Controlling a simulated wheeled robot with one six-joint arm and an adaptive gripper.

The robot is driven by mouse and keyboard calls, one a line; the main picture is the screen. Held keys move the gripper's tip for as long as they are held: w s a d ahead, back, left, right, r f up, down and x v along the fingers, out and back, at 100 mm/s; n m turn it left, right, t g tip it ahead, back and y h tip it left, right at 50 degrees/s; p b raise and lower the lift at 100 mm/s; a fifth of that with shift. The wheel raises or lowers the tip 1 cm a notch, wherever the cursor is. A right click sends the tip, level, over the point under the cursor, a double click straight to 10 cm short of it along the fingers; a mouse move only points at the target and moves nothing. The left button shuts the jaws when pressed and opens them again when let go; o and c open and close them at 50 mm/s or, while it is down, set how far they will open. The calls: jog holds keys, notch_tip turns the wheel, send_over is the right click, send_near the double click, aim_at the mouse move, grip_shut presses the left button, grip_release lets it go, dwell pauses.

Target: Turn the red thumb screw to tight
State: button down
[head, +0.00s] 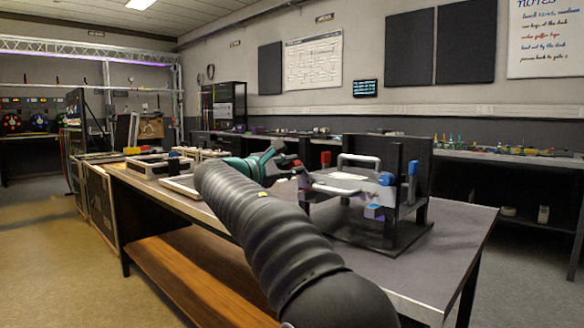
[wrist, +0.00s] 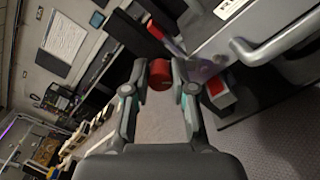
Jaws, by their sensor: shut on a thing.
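The red thumb screw (wrist: 160,75) shows in the wrist view as a short red cylinder between my fingertips. My gripper (wrist: 161,84) is shut on it, with one finger on each side. In the head view my gripper (head: 287,160) reaches the left side of a dark fixture (head: 405,215) on the table, with a bit of red at its tips. The fingers hide part of the screw there, and its thread is not visible. How far it is turned cannot be told.
The fixture carries a pale handle (head: 360,158), an upright red knob (head: 325,158), an upright blue knob (head: 412,168) and a blue side knob (head: 386,179). The table (head: 455,235) is clear at front right. Cases (head: 150,165) stand at the left.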

jog(key=m+b, duration=0.2)
jog(key=m, duration=0.6)
jog(key=shift+f+m+b, duration=0.15)
jog(key=shift+m+b, duration=0.25)
dwell(0.4)
jog(key=c, duration=1)
grip_release()
jog(key=shift+o, duration=0.2)
jog(key=shift+s, duration=0.1)
jog(key=v, duration=1.1)
jog(key=shift+s+a, duration=0.25)
jog(key=shift+a, duration=0.05)
